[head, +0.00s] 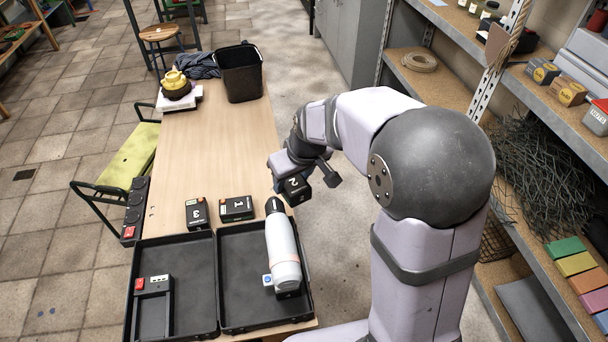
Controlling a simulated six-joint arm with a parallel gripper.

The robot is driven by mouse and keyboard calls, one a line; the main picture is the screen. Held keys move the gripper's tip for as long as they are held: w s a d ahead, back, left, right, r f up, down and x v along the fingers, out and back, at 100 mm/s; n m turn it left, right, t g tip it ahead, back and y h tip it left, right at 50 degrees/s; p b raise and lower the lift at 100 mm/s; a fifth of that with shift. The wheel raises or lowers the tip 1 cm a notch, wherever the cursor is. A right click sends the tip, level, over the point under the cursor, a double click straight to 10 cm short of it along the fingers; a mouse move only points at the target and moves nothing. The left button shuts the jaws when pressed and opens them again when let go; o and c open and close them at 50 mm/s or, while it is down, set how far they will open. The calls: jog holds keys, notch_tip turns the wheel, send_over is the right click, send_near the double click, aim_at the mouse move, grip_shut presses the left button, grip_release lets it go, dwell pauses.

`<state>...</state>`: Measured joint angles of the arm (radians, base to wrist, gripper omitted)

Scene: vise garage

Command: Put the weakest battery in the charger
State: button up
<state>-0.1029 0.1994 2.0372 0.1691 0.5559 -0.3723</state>
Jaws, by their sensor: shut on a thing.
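My gripper (303,182) is shut on a dark battery marked 2 (294,190), held by the table's right edge, beyond the trays. A dark battery marked 3 (199,214) and one marked 1 (237,208) lie on the table just behind the trays, side by side and apart. Their charge marks are too small to read. A black frame-like device with red and white parts (154,294) lies in the left tray; it may be the charger, but I cannot tell for sure. Its slot looks empty.
A black bin (240,75) and a scale with a yellow object (177,88) stand far back. The mid-table is clear.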

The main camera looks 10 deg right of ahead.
jog(key=s+a+f+n+g+y+p, duration=0.1)
jog(key=s+a+n+g+p, duration=0.15)
jog(key=a+n, duration=0.75)
jog(key=s+a+f+n+g+y+p, duration=0.1)
jog(key=s+a+f+n+g+y, duration=0.15)
jog(key=a+n, duration=0.75)
jog(key=s+a+f+n+g+h+p, duration=0.1)
jog(key=s+a+n+h, duration=0.4)
jog(key=s+a+n, duration=0.7)
jog(key=s+a+g+p, duration=0.1)
jog(key=s+a+g, duration=0.1)
jog(key=s+a, duration=0.2)
jog(key=shift+a+f+p, duration=0.35)
jog(key=shift+a+f, duration=0.05)
jog(key=shift+a, duration=0.05)
jog(key=shift+f, duration=0.1)
jog(key=shift+f+g+b, duration=0.3)
jog(key=shift+f+b, duration=0.55)
jog(key=shift+f, duration=0.5)
jog(key=shift+f+b, duration=1.25)
jog(key=shift+f, duration=0.4)
